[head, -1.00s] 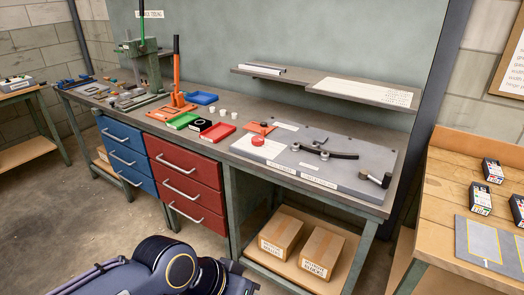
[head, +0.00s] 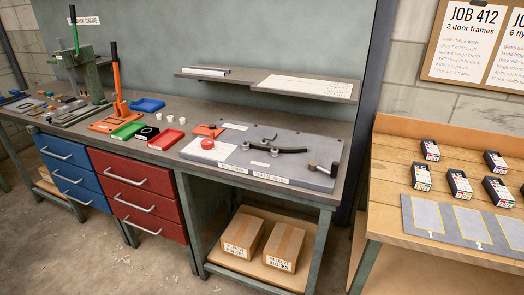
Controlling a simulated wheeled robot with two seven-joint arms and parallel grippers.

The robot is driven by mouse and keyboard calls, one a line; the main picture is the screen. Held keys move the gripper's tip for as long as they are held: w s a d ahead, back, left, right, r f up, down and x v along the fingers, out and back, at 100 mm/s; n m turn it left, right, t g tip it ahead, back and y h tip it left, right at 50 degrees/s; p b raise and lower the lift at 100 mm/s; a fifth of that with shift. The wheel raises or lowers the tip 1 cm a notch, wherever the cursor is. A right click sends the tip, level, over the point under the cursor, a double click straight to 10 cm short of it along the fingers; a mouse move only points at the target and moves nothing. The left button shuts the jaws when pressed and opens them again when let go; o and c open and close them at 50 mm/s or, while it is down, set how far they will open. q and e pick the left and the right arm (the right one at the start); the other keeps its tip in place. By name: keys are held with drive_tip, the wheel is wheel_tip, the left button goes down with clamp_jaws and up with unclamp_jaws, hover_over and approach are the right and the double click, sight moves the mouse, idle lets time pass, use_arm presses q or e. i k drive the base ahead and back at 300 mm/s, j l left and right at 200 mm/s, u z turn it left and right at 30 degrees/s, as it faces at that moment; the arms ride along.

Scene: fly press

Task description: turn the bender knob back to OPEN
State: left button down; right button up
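The bender (head: 310,146) is a grey plate on the workbench, right of the red drawers. A round red knob (head: 207,143) sits on a white label at its left end. A black curved bar (head: 285,150) lies across the plate's middle, by small round posts. A short lever with a dark end (head: 333,167) stands at its right end. The labels are too small to read, so I cannot tell which setting the knob is at. Neither of my grippers is in view.
Green and orange hand presses (head: 118,85) stand on the bench to the left, with green, blue and red trays (head: 167,139) nearby. A shelf (head: 305,87) hangs above. Cardboard boxes (head: 285,246) sit below. A wooden table (head: 390,200) with small boxes stands at the right; floor in front is clear.

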sight(207, 143)
drive_tip(key=i+j, duration=0.4)
drive_tip(key=i, duration=0.25)
drive_tip(key=i+j, duration=0.45)
drive_tip(key=i, duration=0.2)
drive_tip(key=i+j+z, duration=0.1)
drive_tip(key=i+j, duration=0.3)
drive_tip(key=i, duration=0.2)
